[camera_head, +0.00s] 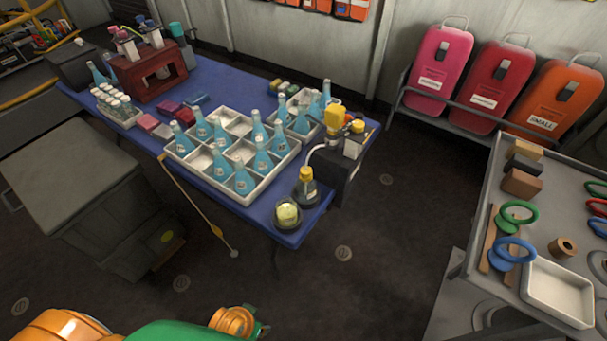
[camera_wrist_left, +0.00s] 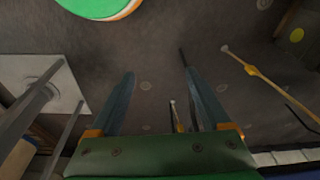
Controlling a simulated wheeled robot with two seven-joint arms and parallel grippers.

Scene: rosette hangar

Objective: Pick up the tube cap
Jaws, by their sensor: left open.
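I cannot make out a separate tube cap in either view. A rack of small tubes with pale tops (camera_head: 116,104) stands on the left part of the blue table (camera_head: 225,80); its tops are too small to tell apart. My left gripper (camera_wrist_left: 156,64) shows in the left wrist view, its two dark fingers apart with nothing between them, above the dark floor. In the head view only green and orange parts of my arm show at the bottom edge, away from the table. My right gripper is not in view.
A white divided tray (camera_head: 183,158) of blue bottles fills the table's middle. A dark red stand (camera_head: 152,82) is behind the tube rack. A thin stick (camera_head: 196,206) with a yellow grip leans at the table's front. A grey cart (camera_head: 476,180) stands right; floor between is clear.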

